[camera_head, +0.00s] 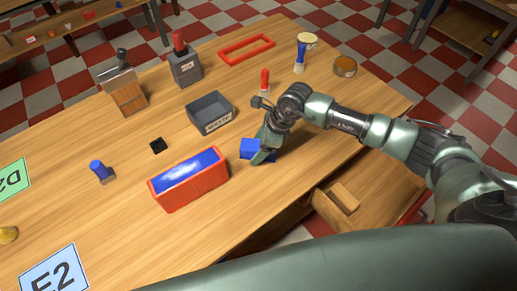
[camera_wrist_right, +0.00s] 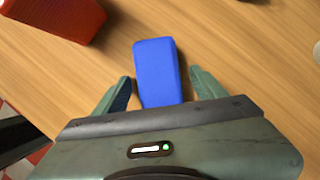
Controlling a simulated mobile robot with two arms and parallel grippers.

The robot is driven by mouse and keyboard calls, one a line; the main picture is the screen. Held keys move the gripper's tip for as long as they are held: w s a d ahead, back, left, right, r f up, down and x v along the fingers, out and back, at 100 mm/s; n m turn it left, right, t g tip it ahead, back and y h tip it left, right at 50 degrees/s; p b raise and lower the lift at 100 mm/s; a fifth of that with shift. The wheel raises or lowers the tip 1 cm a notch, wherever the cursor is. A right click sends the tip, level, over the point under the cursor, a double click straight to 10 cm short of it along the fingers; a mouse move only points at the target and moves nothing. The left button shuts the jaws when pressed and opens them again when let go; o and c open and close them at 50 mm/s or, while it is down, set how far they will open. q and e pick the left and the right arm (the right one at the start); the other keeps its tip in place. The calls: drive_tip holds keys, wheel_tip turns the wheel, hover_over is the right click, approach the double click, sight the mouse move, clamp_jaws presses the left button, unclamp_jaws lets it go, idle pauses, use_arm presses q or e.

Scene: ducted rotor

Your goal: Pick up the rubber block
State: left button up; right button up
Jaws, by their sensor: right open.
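A plain blue block (camera_head: 248,146), the one that best fits the rubber block, lies on the wooden table. My right gripper (camera_head: 264,155) is over it, pointing down, and hides part of it. In the right wrist view the blue block (camera_wrist_right: 156,68) lies lengthwise between the two spread green fingers (camera_wrist_right: 160,82). A gap shows on each side, so the gripper is open and not holding it. The block's near end is hidden by the gripper body. My left gripper is not in view.
A red box with a blue top (camera_head: 190,181) stands left of the block. A grey labelled tray (camera_head: 211,112) is behind it, and a red-handled tool (camera_head: 265,80) is farther back. An open drawer (camera_head: 365,200) juts out below the table edge at right.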

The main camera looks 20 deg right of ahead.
idle(0.3)
drive_tip(key=c, duration=1.5)
clamp_jaws()
drive_tip(key=shift+r+p, duration=0.35)
drive_tip(key=shift+p, duration=0.05)
drive_tip(key=shift+w+r, duration=0.1)
drive_tip(key=shift+r, duration=0.15)
wheel_tip(320, 180, up, 19)
drive_tip(key=b, duration=0.3)
drive_tip(key=shift+r+b, duration=0.2)
drive_tip(key=shift+b, duration=0.15)
